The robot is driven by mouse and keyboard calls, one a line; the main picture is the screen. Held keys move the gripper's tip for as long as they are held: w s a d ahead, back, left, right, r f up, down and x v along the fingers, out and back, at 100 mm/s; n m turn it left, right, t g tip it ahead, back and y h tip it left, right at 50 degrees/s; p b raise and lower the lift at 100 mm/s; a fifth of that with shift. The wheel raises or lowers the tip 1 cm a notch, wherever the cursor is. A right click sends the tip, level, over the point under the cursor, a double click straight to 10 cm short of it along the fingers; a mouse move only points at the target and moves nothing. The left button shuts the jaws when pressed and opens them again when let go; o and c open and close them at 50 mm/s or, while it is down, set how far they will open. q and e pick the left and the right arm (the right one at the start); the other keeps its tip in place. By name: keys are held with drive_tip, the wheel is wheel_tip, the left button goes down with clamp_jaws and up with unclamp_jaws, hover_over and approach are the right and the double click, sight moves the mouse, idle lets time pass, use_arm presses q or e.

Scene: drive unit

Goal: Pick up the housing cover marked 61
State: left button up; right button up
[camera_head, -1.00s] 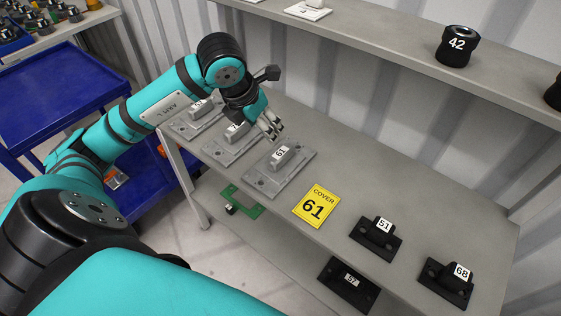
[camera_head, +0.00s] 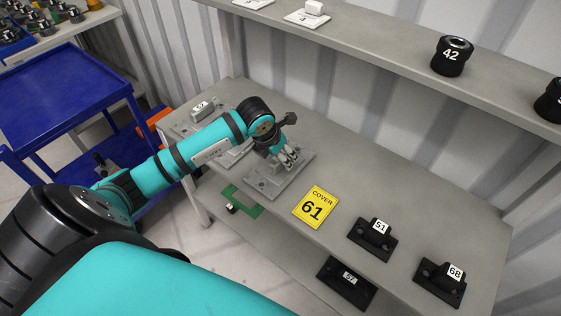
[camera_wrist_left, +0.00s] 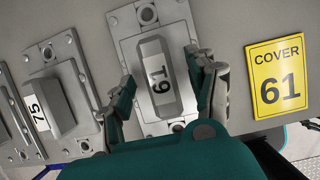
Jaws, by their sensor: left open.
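The housing cover marked 61 (camera_head: 272,184) is a grey plate with a raised grip block, lying on the shelf's middle board. In the left wrist view its block (camera_wrist_left: 157,68) carries a white label that reads 61 turned sideways. My left gripper (camera_head: 289,158) is over this cover and hides most of the block in the head view. In the left wrist view the gripper (camera_wrist_left: 165,85) is open, with one finger on each side of the block; I cannot tell whether they touch it. My right gripper is not in view.
A yellow sign, COVER 61 (camera_head: 315,207), lies right of the cover. Another grey cover, marked 75 (camera_wrist_left: 52,90), is close on the left. Black covers 51 (camera_head: 373,240) and 68 (camera_head: 440,282) stand further right. An upper shelf (camera_head: 380,68) runs behind.

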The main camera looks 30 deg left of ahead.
use_arm(q)
drive_tip(key=shift+w+f, duration=0.2)
drive_tip(key=shift+f, duration=0.3)
drive_tip(key=shift+f+b, duration=0.2)
drive_tip(key=shift+b, duration=0.15)
idle(0.3)
clamp_jaws()
drive_tip(key=shift+r, duration=0.1)
